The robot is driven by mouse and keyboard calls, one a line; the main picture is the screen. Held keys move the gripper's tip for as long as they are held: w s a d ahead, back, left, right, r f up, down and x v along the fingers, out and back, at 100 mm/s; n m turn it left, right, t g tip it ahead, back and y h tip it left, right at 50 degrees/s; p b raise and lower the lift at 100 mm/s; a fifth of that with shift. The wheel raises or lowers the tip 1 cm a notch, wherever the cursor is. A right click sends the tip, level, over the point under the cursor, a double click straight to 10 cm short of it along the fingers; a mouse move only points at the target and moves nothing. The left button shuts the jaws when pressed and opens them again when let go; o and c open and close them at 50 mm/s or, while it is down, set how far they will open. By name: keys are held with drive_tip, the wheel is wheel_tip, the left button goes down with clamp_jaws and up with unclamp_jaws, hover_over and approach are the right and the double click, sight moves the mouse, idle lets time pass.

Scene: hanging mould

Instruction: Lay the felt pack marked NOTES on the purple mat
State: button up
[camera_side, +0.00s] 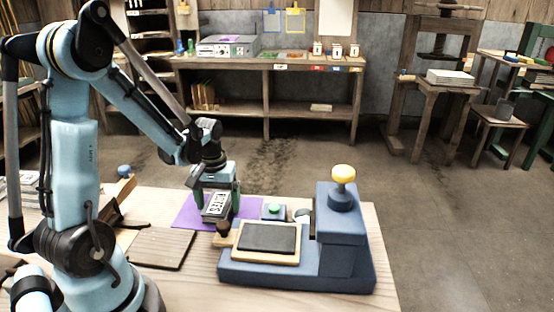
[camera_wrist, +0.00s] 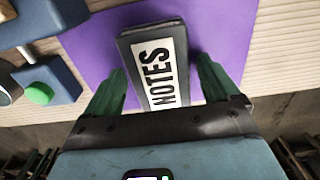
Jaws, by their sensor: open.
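The felt pack marked NOTES (camera_side: 216,204) is dark with a white label, and lies over the purple mat (camera_side: 252,207). In the wrist view the pack (camera_wrist: 160,68) sits inside the mat's outline, with purple (camera_wrist: 225,35) showing on both sides. My gripper (camera_side: 214,208) is low over the mat. Its green fingers stand open on either side of the pack in the wrist view (camera_wrist: 159,70), with a gap visible at each side. The pack's near end is hidden by the gripper body. The underside of the pack cannot be seen.
A blue press (camera_side: 340,235) with a yellow knob and a dark pad (camera_side: 268,238) stands right of the mat. A small block with a green button (camera_side: 273,210) is beside the mat. A brown board (camera_side: 160,248) lies to the left. The table's right front is clear.

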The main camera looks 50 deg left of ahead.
sight(219, 203)
wheel_tip(219, 203, up, 12)
drive_tip(key=d+m+t, duration=0.2)
drive_tip(key=d+m, duration=0.1)
drive_tip(key=d, duration=0.2)
drive_tip(key=d+m+t, duration=0.2)
drive_tip(key=d+m, duration=0.1)
drive_tip(key=d, duration=0.2)
drive_tip(key=d+r+m+t, duration=0.1)
drive_tip(key=d+m+t, duration=0.2)
drive_tip(key=d, duration=0.2)
drive_tip(key=shift+d, duration=0.25)
idle(1.1)
